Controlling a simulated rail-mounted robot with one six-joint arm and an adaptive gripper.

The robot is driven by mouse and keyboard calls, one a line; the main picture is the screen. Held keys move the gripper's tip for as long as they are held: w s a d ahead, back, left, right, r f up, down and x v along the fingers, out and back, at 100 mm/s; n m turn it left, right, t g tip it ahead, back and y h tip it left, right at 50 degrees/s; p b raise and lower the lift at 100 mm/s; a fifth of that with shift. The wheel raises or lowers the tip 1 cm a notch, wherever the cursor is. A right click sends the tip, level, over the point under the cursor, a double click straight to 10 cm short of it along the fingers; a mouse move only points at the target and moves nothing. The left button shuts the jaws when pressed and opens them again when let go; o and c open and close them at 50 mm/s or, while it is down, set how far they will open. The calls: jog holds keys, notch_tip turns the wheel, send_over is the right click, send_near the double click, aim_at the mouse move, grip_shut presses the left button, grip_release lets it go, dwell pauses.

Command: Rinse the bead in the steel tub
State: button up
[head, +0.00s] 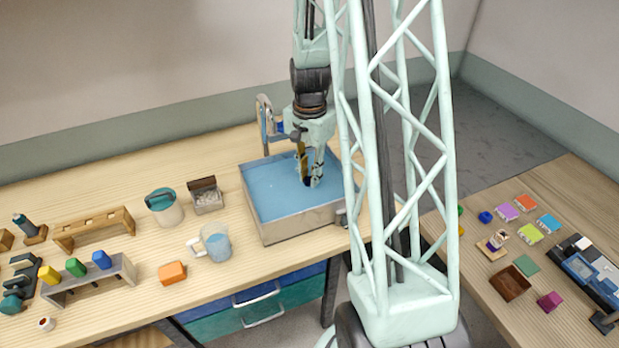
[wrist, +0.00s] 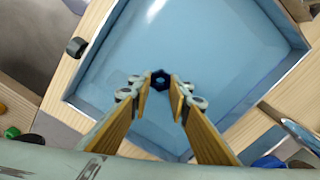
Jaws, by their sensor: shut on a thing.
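The steel tub (head: 300,226) stands on the wooden bench and holds blue water (head: 285,205); its rim and walls frame most of the wrist view (wrist: 92,48). My gripper (head: 312,182) points down inside the tub's outline, over its right part. In the wrist view, my gripper (wrist: 164,84) is shut on a small dark blue bead (wrist: 160,80) with a hole in its middle, held between the fingertips. Whether the bead touches the water or hangs just above it, I cannot tell. The bead is too small to make out clearly in the head view.
A tap (head: 266,120) rises at the tub's back left. Left of the tub are a clear jug (head: 216,243), a lidded pot (head: 165,207), a small box (head: 207,197) and an orange block (head: 172,272). A second table (head: 480,270) on the right holds small coloured items.

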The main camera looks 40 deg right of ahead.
jog(key=shift+r+p, duration=1.1)
jog(key=shift+r, duration=1.2)
jog(key=shift+r+p, duration=1.3)
jog(key=shift+r, duration=1.2)
